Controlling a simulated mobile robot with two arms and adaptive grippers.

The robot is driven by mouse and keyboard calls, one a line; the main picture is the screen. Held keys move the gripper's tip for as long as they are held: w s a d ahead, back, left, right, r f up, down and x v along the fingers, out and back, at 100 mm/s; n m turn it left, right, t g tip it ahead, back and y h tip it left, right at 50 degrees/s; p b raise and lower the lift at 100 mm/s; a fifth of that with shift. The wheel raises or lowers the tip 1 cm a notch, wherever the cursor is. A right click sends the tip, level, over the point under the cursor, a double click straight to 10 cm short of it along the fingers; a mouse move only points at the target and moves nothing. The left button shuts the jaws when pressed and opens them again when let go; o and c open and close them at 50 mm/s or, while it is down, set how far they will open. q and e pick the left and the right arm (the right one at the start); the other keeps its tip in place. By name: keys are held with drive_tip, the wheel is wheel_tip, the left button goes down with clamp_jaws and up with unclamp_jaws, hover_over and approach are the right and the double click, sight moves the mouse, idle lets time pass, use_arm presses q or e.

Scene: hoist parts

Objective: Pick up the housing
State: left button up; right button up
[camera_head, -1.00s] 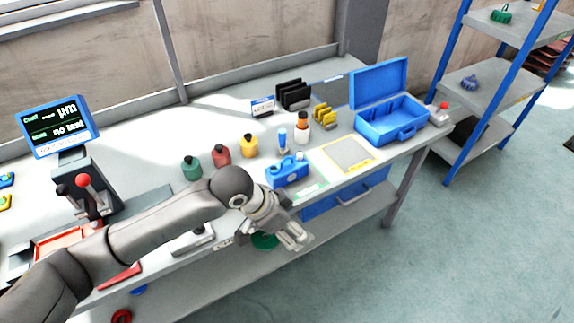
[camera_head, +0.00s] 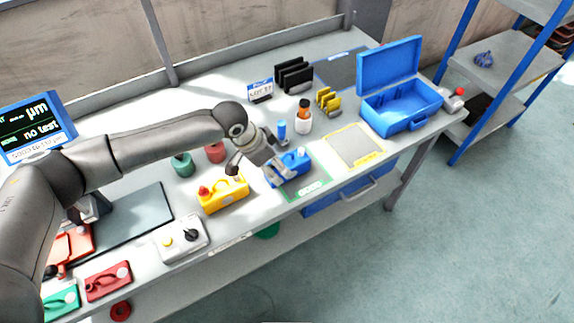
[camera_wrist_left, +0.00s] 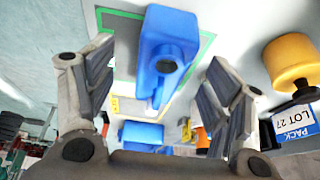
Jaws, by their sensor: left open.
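A blue housing (camera_head: 301,160), a block with a round dark-centred port on it, sits on the green-outlined mat (camera_head: 312,189) near the table's front edge. My left gripper (camera_head: 280,166) is open, over the left part of the housing, and hides some of it. In the left wrist view the blue housing (camera_wrist_left: 185,32) shows beyond and between the spread fingers of my left gripper (camera_wrist_left: 155,90). Whether the fingers touch it I cannot tell. My right gripper is not in view.
A yellow block (camera_head: 222,194) stands just left of the housing. The open blue case (camera_head: 402,106) is at the right. The yellow-outlined mat (camera_head: 353,146) is bare.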

use_arm(q)
drive_tip(key=shift+w+d+f+p, duration=0.2)
drive_tip(key=shift+w+d+f, duration=0.05)
drive_tip(key=shift+f, duration=0.25)
drive_tip(key=shift+w+d+f+p, duration=0.2)
drive_tip(key=shift+w+d+f, duration=0.05)
drive_tip(key=shift+f, duration=0.2)
drive_tip(key=shift+x, duration=0.95)
drive_tip(key=shift+w+d+f, duration=0.15)
drive_tip(key=shift+w+f, duration=0.05)
drive_tip(key=shift+f, duration=0.2)
drive_tip(key=shift+c, duration=0.4)
drive_tip(key=shift+r, duration=0.1)
drive_tip(key=c, duration=1.4)
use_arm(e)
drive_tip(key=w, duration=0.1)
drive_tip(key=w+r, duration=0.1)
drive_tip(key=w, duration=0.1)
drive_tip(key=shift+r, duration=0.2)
use_arm(q)
drive_tip(key=shift+r, duration=0.1)
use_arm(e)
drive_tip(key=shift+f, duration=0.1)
